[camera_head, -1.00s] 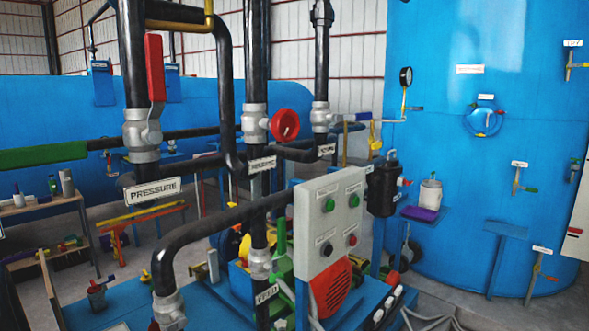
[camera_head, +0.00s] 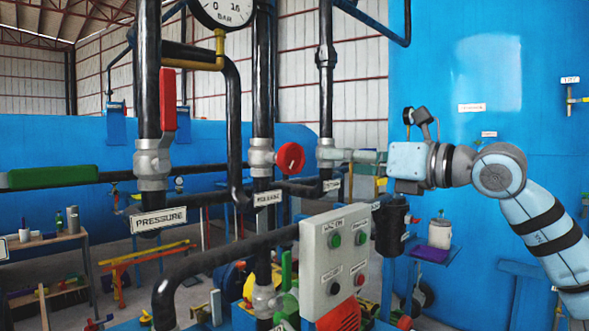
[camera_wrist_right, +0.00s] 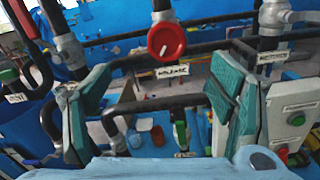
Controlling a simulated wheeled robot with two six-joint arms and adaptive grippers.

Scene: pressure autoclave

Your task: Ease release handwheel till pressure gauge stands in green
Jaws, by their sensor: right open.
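The red release handwheel (camera_head: 291,158) sits on a grey valve on a black vertical pipe, with a white label (camera_head: 268,198) below it. The pressure gauge (camera_head: 226,10) is cut off by the top edge; its lower face with "0", "16" and "BAR" shows, but needle and green zone do not. My right gripper (camera_head: 340,157) reaches in from the right, its fingers pointing left toward the wheel and apart from it. In the right wrist view the gripper (camera_wrist_right: 160,82) is open and empty, with the handwheel (camera_wrist_right: 166,40) ahead, above the gap between the fingers. My left gripper is out of view.
A red lever (camera_head: 168,99) stands on the pressure pipe left of the wheel. A grey button box (camera_head: 334,262) is below and right of the wheel. A black vertical pipe (camera_head: 326,90) stands close to my right fingers. A blue tank (camera_head: 460,60) fills the right background.

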